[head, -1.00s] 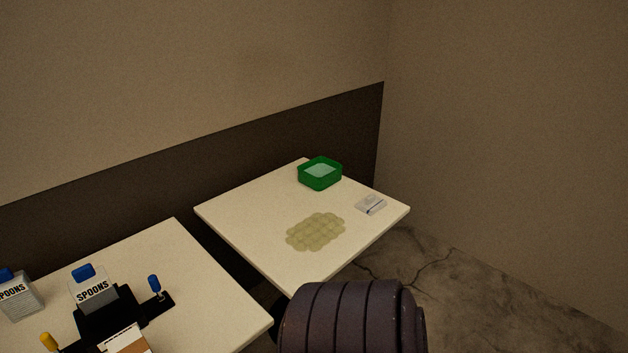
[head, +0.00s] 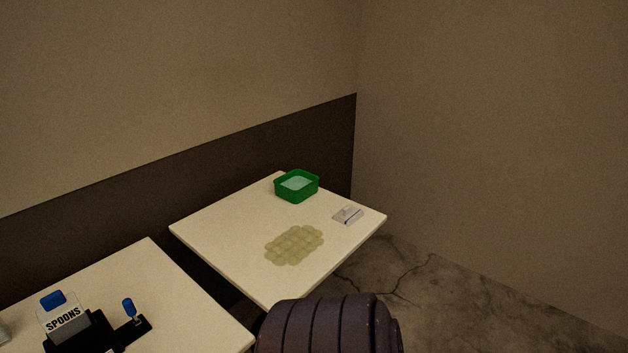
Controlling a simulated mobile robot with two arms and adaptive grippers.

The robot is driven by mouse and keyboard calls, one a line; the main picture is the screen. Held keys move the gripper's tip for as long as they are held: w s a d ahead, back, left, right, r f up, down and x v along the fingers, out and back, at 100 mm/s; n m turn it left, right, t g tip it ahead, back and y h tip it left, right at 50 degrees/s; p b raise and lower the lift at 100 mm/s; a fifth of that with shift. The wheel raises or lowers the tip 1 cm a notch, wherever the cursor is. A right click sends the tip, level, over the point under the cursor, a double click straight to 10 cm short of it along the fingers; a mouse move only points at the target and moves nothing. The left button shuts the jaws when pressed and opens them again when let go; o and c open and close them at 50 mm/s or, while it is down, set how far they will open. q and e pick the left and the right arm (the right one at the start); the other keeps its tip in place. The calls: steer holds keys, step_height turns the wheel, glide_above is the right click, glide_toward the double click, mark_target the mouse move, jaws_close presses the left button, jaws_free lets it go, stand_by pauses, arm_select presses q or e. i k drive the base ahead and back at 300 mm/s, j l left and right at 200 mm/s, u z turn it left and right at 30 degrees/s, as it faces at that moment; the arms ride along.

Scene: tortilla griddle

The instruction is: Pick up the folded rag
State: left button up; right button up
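A small flat pale grey item (head: 347,215) with a dark line on it lies near the right corner of the far white table (head: 225,232). It may be the folded rag, but it is too small to tell for sure. A yellow-green, bumpy, flat patch (head: 295,245) lies on the same table, in front and to the left of it. Neither of my grippers is in view.
A green open box (head: 297,187) with pale contents stands at the table's back corner. A dark ribbed padded form (head: 328,326) rises before the table. A nearer white table (head: 190,305) holds a SPOONS container (head: 62,317) and a black device (head: 88,335) with a blue knob.

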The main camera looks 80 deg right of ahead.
mark_target(349, 214)
steer(key=l+z, duration=0.1)
steer(key=z, duration=2.75)
